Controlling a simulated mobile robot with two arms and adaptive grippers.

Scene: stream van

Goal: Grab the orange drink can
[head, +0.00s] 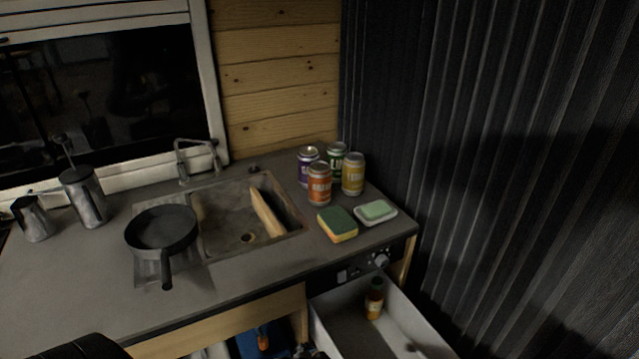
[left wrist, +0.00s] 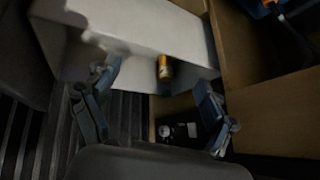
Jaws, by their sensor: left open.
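The orange drink can (head: 319,185) stands upright on the counter, right of the sink, in the head view. It is at the front of a tight cluster with a purple can (head: 306,162), a green can (head: 337,160) and a yellow can (head: 353,174). My left gripper (left wrist: 156,77) is open and empty in the left wrist view, low near the drawer. The orange can cannot be made out for sure in that view. My right gripper is not in view.
A sponge (head: 337,225) and a soap dish (head: 375,213) are in front of the cans. The sink (head: 215,222) and pan (head: 161,231) are left. Below, an open drawer (head: 338,335) juts out, holding a bottle (head: 374,299). A dark ribbed wall (head: 480,150) bounds the right.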

